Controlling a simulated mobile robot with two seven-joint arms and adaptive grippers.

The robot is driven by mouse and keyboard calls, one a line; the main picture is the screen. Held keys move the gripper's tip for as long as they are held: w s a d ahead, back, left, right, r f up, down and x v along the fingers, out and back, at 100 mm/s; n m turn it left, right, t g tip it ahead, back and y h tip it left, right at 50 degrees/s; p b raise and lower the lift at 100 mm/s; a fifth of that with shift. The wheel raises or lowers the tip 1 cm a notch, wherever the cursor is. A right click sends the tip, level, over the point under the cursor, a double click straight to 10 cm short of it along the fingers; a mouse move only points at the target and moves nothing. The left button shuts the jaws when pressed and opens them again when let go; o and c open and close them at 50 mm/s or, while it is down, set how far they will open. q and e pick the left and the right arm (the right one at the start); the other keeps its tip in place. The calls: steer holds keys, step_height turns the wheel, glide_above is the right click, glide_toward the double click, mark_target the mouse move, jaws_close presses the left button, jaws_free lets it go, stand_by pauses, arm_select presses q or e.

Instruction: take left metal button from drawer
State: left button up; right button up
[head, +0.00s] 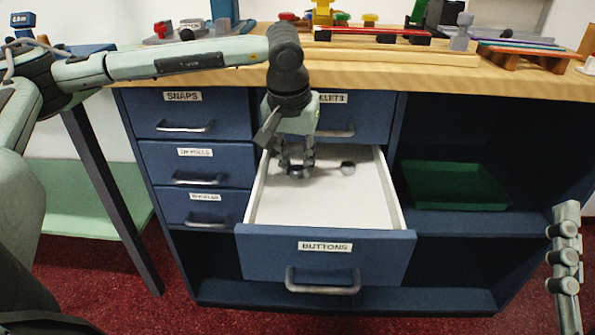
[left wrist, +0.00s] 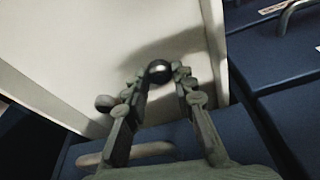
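The pulled-out drawer labelled BUTTONS (head: 325,247) has a white floor. The left metal button (head: 295,172) is small, dark and shiny. My left gripper (head: 295,167) reaches down into the drawer with its fingers on either side of this button. A second dark button (head: 347,168) lies to the right, apart from the gripper; a dark round thing (left wrist: 104,102) shows beside a finger in the wrist view.
The wooden countertop (head: 400,65) overhangs the back of the drawer and bears several coloured items. Closed drawers (head: 195,163) stand at the left. A green tray (head: 455,186) sits on the right shelf. The front of the open drawer's floor is clear.

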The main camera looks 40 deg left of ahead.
arm_select(q)
steer(key=shift+c, duration=1)
